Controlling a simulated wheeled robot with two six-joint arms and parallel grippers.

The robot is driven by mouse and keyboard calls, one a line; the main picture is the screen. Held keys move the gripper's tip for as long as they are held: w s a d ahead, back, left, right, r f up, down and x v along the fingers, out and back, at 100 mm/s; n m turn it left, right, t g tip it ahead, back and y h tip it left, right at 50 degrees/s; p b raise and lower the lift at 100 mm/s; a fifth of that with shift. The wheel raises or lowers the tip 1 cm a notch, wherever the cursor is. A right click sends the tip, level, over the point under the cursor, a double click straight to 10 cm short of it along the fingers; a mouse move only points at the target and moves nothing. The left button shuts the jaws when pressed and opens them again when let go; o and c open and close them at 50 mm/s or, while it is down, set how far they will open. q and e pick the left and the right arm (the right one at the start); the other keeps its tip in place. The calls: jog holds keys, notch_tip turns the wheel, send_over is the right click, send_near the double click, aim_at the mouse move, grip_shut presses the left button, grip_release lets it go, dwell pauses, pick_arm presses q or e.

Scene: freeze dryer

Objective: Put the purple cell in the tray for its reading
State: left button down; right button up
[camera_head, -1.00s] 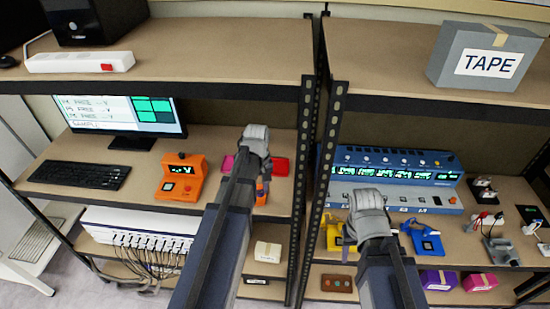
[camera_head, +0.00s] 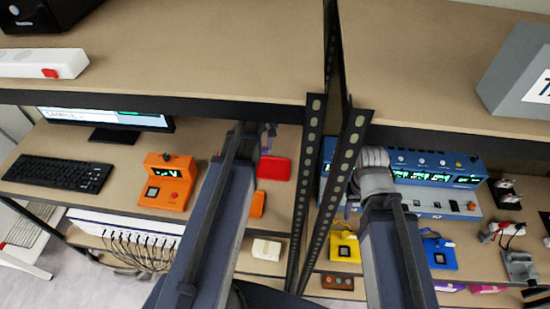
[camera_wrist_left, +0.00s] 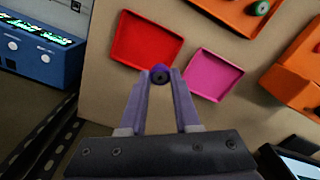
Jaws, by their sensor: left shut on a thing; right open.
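My left gripper (camera_wrist_left: 159,88) is shut on the purple cell (camera_wrist_left: 160,70), whose round dark-centred end shows between the fingertips in the left wrist view. It holds the cell in front of a red tray (camera_wrist_left: 136,50) and a pink tray (camera_wrist_left: 213,77), near the gap between them. In the head view the red tray (camera_head: 274,168) lies on the shelf right of my left gripper (camera_head: 267,138), whose fingers are partly hidden by the upper shelf edge and its arm. The pink tray is hidden there. My right gripper (camera_head: 372,160) is open, in front of the blue instrument.
An orange meter (camera_head: 167,181) and a keyboard (camera_head: 58,173) stand left of my left arm. Black perforated posts (camera_head: 309,190) divide the shelves between my arms. The blue instrument (camera_head: 430,184) is on the right. The upper shelf (camera_head: 180,50) is close above my left gripper.

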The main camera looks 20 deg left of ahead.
pick_arm(q)
jog(key=shift+w+a, duration=0.1)
jog(key=shift+w, duration=0.25)
jog(key=shift+s+f+b, duration=0.1)
jog(key=shift+f+b, duration=0.25)
jog(key=shift+b, duration=0.05)
jog(key=b, duration=0.5)
send_over(266, 168)
notch_tip(266, 168, down, 5)
jog(key=shift+r, duration=0.1)
jog(key=shift+s+f+b, duration=0.1)
jog(key=shift+f+b, duration=2)
jog(key=shift+f, duration=0.15)
pick_arm(e)
notch_tip(266, 168, down, 10)
jog(key=shift+w, duration=0.3)
pick_arm(q)
jog(key=shift+f, duration=0.15)
jog(key=c, duration=0.9)
grip_release()
pick_arm(e)
jog(key=shift+f, duration=0.15)
